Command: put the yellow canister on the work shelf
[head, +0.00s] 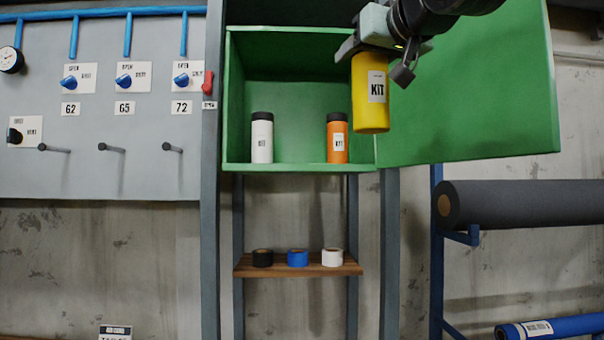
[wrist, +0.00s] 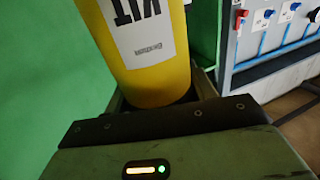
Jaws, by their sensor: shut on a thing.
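The yellow canister (head: 370,112) has a white label reading KIT and hangs upright from my gripper (head: 372,48) in the head view. My gripper is shut on its upper end, in front of the right side of the open green cabinet. The canister (wrist: 150,75) also fills the middle of the wrist view, between the jaws (wrist: 160,105). The work shelf, probably the small wooden shelf (head: 297,271) below the cabinet, holds a black roll (head: 262,258), a blue roll (head: 298,258) and a white roll (head: 332,258).
The green cabinet (head: 300,167) holds a white canister (head: 262,140) and an orange canister (head: 337,140). A valve panel (head: 110,185) stands left; a dark grey roll (head: 530,204) lies right.

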